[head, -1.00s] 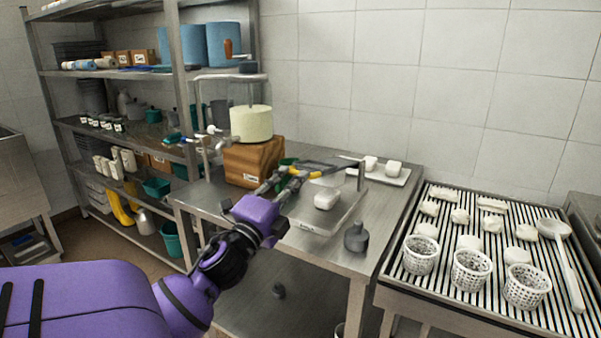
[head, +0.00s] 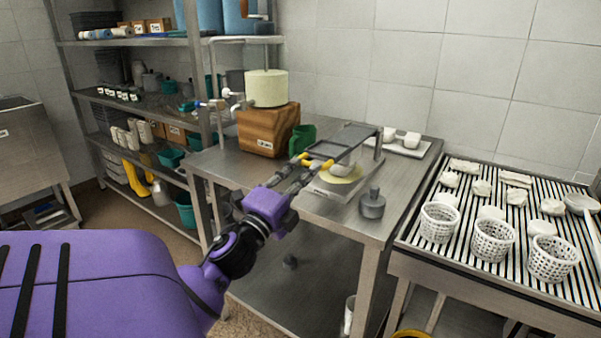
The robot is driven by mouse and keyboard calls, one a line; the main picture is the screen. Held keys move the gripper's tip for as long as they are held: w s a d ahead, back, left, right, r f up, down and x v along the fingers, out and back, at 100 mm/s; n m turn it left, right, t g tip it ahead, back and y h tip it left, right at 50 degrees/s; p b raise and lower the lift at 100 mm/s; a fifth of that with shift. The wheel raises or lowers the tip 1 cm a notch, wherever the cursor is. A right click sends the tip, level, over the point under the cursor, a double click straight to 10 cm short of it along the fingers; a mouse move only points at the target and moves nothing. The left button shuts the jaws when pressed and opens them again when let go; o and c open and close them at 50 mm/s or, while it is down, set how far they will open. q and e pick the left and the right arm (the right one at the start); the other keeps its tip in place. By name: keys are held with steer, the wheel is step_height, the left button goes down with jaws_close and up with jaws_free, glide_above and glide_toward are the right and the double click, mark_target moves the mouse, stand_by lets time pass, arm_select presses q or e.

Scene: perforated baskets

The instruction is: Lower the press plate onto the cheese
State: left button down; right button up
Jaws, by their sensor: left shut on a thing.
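The press plate (head: 357,135) is a flat dark grey piece above a tray (head: 318,188) on the steel table, with an upright leg at its right end. My left gripper (head: 317,161) has yellow fingertips and is shut on the near left edge of the plate. The white cheese (head: 342,168) is below the plate, partly hidden by it and the fingers. A pale yellow round patch shows around the cheese on the tray. I cannot tell whether the plate touches the cheese. My right gripper is not in view.
A grey weight (head: 372,204) stands right of the tray. A wooden box (head: 265,130) with a pale cylinder (head: 266,88) and a green jug (head: 302,138) are behind left. A white tray (head: 415,149) is behind. Perforated baskets (head: 492,241) stand on the striped rack at right.

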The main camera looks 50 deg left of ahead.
arm_select(q)
steer(key=c, duration=1.9)
jaws_free()
steer(key=shift+w+f, duration=0.3)
steer(key=shift+o, duration=0.4)
steer(key=shift+w+a+f, duration=0.1)
steer(key=shift+w+f, duration=0.05)
steer(key=shift+w, duration=0.15)
steer(key=shift+s, duration=0.2)
steer(key=v, duration=1.2)
